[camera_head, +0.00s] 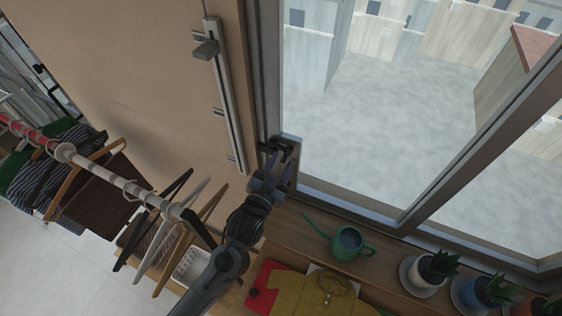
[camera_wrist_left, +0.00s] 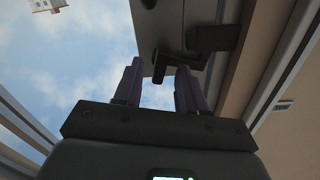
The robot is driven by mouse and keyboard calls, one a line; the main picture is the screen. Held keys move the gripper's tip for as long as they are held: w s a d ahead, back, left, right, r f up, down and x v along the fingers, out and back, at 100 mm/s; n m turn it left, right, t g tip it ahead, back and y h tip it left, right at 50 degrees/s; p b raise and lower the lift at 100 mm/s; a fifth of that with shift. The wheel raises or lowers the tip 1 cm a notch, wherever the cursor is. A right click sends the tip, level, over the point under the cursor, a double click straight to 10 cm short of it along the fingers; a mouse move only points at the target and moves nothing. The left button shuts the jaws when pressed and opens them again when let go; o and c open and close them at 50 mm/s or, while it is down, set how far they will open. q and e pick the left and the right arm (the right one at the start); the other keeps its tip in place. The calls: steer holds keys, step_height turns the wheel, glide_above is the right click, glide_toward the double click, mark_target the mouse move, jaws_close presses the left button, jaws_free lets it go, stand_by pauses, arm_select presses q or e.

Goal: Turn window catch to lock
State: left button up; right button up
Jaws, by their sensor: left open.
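The window catch (camera_head: 279,147) is a small dark handle at the lower corner of the window frame in the head view. It also shows as a dark angled lever with a block beside it in the left wrist view (camera_wrist_left: 178,63). My left gripper (camera_head: 271,172) is just below the catch, with its fingers pointing up toward it. In the left wrist view the two fingers (camera_wrist_left: 158,75) stand apart with nothing held between them. The catch appears just beyond the tips, nearer the right finger; I cannot tell whether they touch. My right gripper is in neither view.
A wooden sill carries a green watering can (camera_head: 347,243) and several potted plants (camera_head: 432,272). A folded yellow shirt (camera_head: 307,289) lies below. A clothes rail (camera_head: 125,183) with hangers stands left of my arm. A wall rail (camera_head: 228,110) runs left of the window.

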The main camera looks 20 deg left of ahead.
arm_select(q)
steer(key=shift+w, duration=0.25)
jaws_close()
steer(key=shift+n+p, duration=0.3)
steer(key=shift+n, duration=1.3)
jaws_free()
